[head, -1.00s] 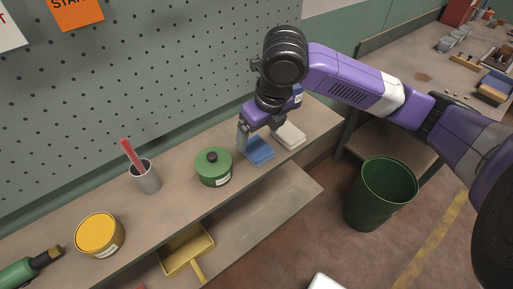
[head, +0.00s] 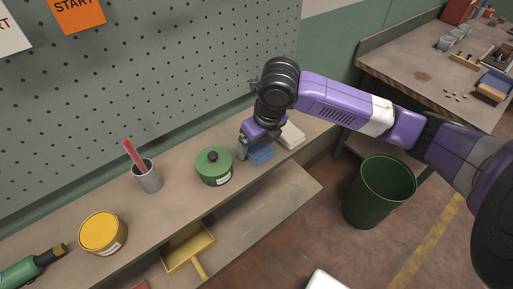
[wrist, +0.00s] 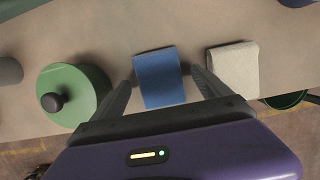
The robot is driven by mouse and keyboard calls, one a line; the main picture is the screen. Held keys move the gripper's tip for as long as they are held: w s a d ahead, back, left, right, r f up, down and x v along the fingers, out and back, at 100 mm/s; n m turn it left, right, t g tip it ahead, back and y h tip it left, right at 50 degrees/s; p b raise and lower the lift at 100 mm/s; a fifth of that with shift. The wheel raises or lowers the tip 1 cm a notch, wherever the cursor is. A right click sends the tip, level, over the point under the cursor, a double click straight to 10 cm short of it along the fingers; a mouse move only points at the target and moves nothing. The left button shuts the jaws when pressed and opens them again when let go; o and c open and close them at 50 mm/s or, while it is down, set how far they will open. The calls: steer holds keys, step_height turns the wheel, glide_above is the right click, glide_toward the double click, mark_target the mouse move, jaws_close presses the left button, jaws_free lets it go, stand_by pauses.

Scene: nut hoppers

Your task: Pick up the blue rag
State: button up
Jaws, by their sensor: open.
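The blue rag (head: 261,154) lies folded on the shelf, between the green round tin and a pale folded cloth. It also shows in the wrist view (wrist: 160,78), between my two fingers. My gripper (head: 247,150) is open above the shelf, and in the wrist view (wrist: 160,88) one finger is on each side of the rag. I cannot tell whether the fingers touch the shelf or rag. In the head view, my gripper hides part of the rag.
The pale folded cloth (wrist: 234,72) lies close to the right finger. The green tin (head: 214,167) with a black knob stands at left. A pegboard (head: 150,70) rises behind the shelf. A grey cup (head: 148,177), yellow tin (head: 102,233) and green bin (head: 380,192) stand farther off.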

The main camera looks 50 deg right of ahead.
mark_target(257, 146)
steer(key=shift+f+b, duration=0.25)
steer(key=shift+b, duration=0.1)
steer(key=shift+c, duration=0.5)
steer(key=c, duration=1.4)
steer(key=shift+o, duration=0.2)
steer(key=shift+r, duration=0.15)
steer(key=shift+r+p, duration=0.35)
steer(key=shift+p, duration=0.1)
step_height(257, 146, up, 20)
steer(key=b, duration=0.1)
steer(key=shift+f, duration=0.2)
